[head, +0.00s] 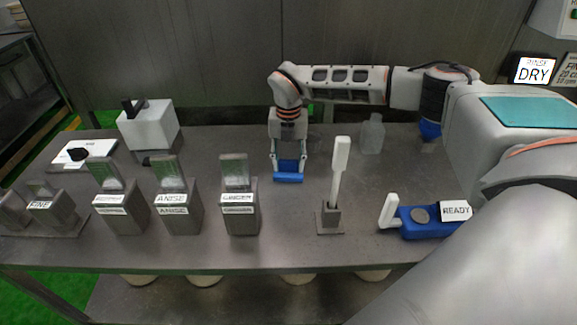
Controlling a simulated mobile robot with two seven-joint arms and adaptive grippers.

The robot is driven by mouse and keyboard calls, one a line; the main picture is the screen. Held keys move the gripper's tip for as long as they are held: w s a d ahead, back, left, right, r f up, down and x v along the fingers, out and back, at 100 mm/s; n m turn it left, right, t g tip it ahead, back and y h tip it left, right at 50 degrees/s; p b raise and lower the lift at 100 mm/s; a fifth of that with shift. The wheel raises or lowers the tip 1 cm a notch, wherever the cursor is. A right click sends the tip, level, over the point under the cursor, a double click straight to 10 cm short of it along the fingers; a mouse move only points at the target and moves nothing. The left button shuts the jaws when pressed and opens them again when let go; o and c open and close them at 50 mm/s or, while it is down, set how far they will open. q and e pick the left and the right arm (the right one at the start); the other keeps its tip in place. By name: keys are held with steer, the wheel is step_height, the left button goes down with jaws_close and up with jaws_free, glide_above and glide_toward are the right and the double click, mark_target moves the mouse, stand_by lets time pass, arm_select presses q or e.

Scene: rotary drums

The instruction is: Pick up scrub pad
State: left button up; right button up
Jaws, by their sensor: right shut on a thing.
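A small blue block, which looks like the scrub pad (288,178), is at the middle of the steel table. My right gripper (288,168) points down and is shut on it. The arm reaches in from the right. I cannot tell whether the pad still touches the table top or hangs just above it. The gripper fingers hide its upper part. My left gripper is not in view.
Steel bins labelled ANISE (177,207) and GINGER (240,208) stand left of the pad. A white paddle (340,160) stands upright in a holder at right. A clear bottle (372,134) is behind it. A blue READY device (420,216) sits front right.

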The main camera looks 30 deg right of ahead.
mark_target(288, 160)
step_height(288, 160, up, 20)
steer(key=b, duration=0.1)
stand_by(0.4)
steer(key=shift+o, duration=1.3)
steer(key=shift+c, duration=0.5)
steer(key=shift+f, duration=0.1)
